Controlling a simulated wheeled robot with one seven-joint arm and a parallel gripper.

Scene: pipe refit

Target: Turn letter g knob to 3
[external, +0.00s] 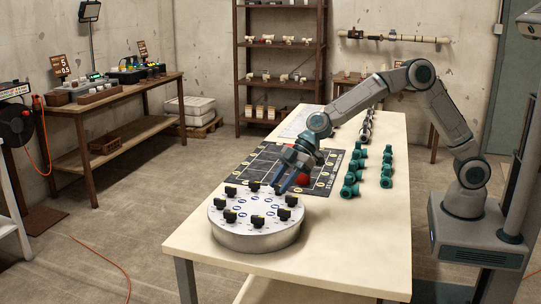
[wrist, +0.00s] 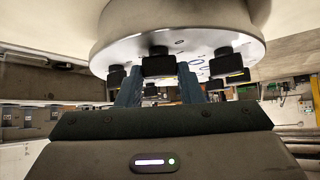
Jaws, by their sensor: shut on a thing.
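A round grey metal dial unit (external: 258,240) with a white top stands on the near left end of the table. Several black knobs ring its top, such as a front knob (external: 258,221); their letters and numbers are too small to read. My gripper (external: 283,184) reaches down to the far right rim of the unit. In the wrist view, my gripper (wrist: 158,82) has its two fingers on either side of a black knob (wrist: 158,65) and is shut on it. I cannot tell whether this knob is letter g, or its setting.
Neighbouring knobs stand close on both sides, including one at the right in the wrist view (wrist: 237,75). A dark printed mat (external: 255,160) with a red object lies behind the unit. Green pipe fittings (external: 386,165) stand in rows on the table (external: 340,235). The table's front is clear.

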